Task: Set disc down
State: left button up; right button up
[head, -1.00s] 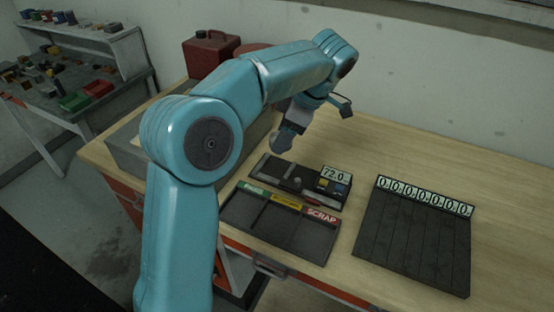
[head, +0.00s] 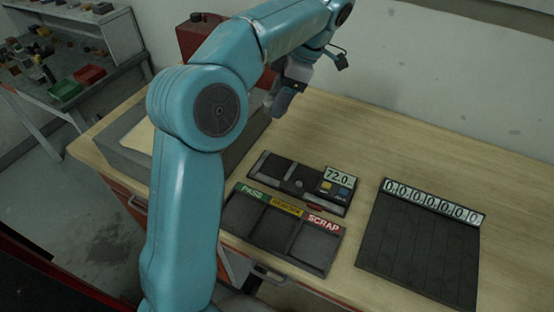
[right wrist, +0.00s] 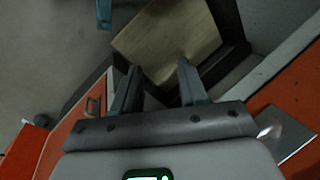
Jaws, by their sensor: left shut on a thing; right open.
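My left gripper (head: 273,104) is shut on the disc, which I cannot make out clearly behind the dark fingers. A tray with three compartments (head: 279,239) lies in front of that device. Its labels are a green PASS, a yellow one too blurred to read, and a red SCRAP. The compartments look empty. My right gripper (right wrist: 158,78) is open and empty in the right wrist view, its fingers apart over a tan surface.
A black slotted panel (head: 420,245) with a row of zeros lies at the right. A red can (head: 197,38) and a grey bin (head: 117,150) stand at the left of the bench. The wooden bench top (head: 400,145) behind the devices is clear.

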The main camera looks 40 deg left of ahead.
pick_arm(q)
send_over(274, 167)
jog(key=w+d, duration=0.1)
notch_tip(274, 167, down, 14)
jog(key=shift+f, duration=0.2)
notch_tip(274, 167, down, 5)
jog(key=shift+f+p, duration=0.1)
jog(key=shift+p, duration=0.45)
jog(key=shift+w+f, duration=0.1)
jog(key=shift+w, duration=0.05)
jog(key=shift+s+f+b, duration=0.1)
jog(key=shift+s+b, duration=0.1)
jog(key=shift+b, duration=0.1)
jog(key=o, duration=1.2)
jog(key=shift+w, duration=0.1)
jog(key=shift+c, duration=0.2)
